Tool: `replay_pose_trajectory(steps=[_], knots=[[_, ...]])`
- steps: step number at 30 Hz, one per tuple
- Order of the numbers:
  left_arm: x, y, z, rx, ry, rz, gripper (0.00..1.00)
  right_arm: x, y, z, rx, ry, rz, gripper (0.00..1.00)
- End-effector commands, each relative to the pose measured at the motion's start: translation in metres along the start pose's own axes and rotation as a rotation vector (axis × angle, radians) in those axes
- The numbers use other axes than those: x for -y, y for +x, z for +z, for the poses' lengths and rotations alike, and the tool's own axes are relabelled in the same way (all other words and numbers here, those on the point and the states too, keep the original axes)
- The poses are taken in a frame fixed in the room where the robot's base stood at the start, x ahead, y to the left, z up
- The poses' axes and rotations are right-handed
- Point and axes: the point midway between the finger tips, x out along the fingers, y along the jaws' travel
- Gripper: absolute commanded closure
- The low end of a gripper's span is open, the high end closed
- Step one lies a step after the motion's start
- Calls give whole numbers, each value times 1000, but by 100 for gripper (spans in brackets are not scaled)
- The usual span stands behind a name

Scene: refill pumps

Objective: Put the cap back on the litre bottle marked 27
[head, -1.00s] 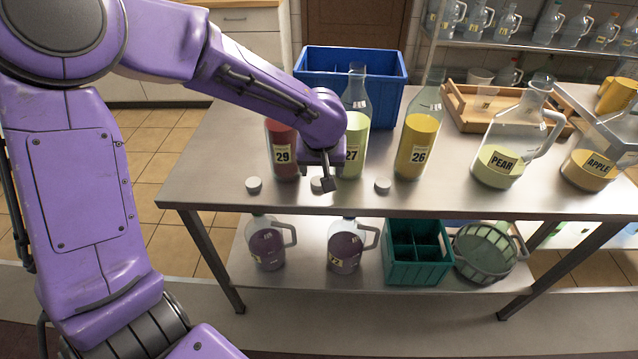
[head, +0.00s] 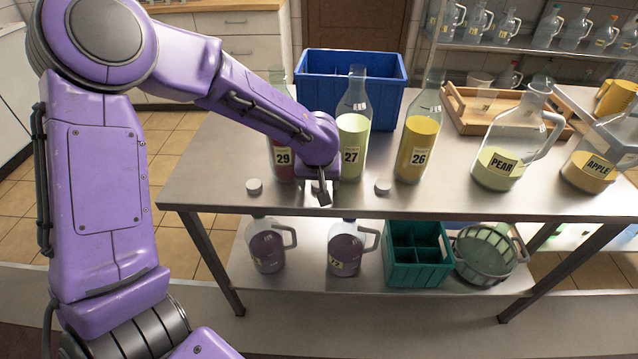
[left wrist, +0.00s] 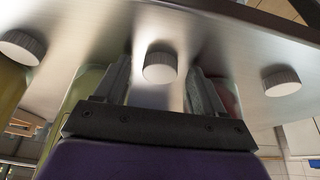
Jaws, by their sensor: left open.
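The litre bottle marked 27 (head: 352,138) stands upright and uncapped on the steel table, with pale green liquid inside. Its lower left edge is close to my left gripper (head: 322,195), which is low over the table in front of it. In the left wrist view my left gripper (left wrist: 161,68) is open, and a white round cap (left wrist: 159,68) lies on the table between its fingers. I cannot tell whether the fingers touch it. This middle cap is hidden by the gripper in the head view. My right gripper is not in view.
Bottle 29 (head: 281,150) stands left, partly behind my arm, and bottle 26 (head: 417,142) right. Two more white caps lie in front, one left (head: 254,186) and one right (head: 383,187). A blue crate (head: 388,84) is behind. The pear jug (head: 500,165) stands further right.

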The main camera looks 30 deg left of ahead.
Motion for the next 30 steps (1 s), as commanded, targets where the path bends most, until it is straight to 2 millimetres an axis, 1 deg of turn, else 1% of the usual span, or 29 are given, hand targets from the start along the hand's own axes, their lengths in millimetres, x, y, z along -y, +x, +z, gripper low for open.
replay_pose_trajectory(steps=[1,2,3,5,6,7,18,23,26,27,29,30], knots=[[0,0,0,0,0,0,30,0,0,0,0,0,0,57],[0,0,0,0,0,0,33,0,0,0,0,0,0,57],[0,0,0,0,0,0,46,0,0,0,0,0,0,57],[0,0,0,0,0,0,66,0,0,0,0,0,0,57],[0,0,0,0,0,0,79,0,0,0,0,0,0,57],[0,0,0,0,0,0,87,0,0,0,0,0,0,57],[0,-1,0,0,1,0,88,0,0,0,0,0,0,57],[0,-10,-5,-4,0,-1,88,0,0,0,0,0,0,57],[0,-26,-12,-7,-1,0,88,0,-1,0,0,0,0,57],[-2,-37,-13,-7,0,2,88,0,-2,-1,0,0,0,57],[-10,-54,-8,-8,4,0,88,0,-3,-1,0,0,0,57],[-14,-67,-6,-9,3,0,88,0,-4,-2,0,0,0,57]])
